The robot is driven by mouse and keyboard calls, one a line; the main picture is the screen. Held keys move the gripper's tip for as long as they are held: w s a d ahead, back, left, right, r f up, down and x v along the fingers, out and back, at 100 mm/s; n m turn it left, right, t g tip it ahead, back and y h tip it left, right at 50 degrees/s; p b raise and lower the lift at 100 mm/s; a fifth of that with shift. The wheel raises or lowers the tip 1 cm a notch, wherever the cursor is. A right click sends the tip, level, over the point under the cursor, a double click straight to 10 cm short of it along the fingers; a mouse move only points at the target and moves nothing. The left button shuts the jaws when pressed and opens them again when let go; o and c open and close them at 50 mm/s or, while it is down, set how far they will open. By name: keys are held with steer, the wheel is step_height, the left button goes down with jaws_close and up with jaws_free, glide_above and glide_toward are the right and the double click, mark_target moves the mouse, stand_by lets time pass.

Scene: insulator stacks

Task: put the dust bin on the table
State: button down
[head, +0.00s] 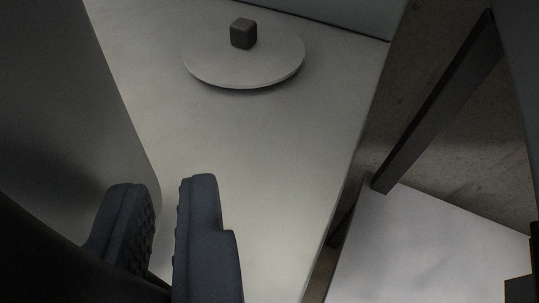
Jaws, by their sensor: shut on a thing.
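My gripper (165,188) is at the lower left, with two dark blue, ribbed fingers pointing up the picture. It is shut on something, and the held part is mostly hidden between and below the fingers. A large smooth grey body (60,110) fills the left side, and its slanted edge runs down into the gap between the fingers. It appears to be the dust bin, seen too close to show its whole shape. A pale, wide surface (250,150), which looks like the table top, lies beyond and below the fingers.
A round pale disc (215,72) with a small dark cube (243,33) on it lies at the far end of the pale surface. At right are a dark slanted bar (440,100), a white panel (430,250) and brownish floor (480,150). The middle of the pale surface is clear.

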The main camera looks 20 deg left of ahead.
steer(key=shift+w+d+f+b, duration=0.1)
steer(key=shift+w+f+b, duration=0.15)
steer(key=shift+f, duration=0.4)
steer(key=shift+w+f+b, duration=0.2)
steer(key=shift+f, duration=0.4)
steer(key=shift+w+d+f+b, duration=0.1)
steer(key=shift+w+f+b, duration=0.15)
steer(key=shift+f, duration=0.4)
steer(key=c, duration=1.5)
jaws_free()
steer(key=shift+r, duration=0.1)
steer(key=shift+s, duration=0.1)
steer(key=p+v, duration=0.2)
steer(key=v, duration=1)
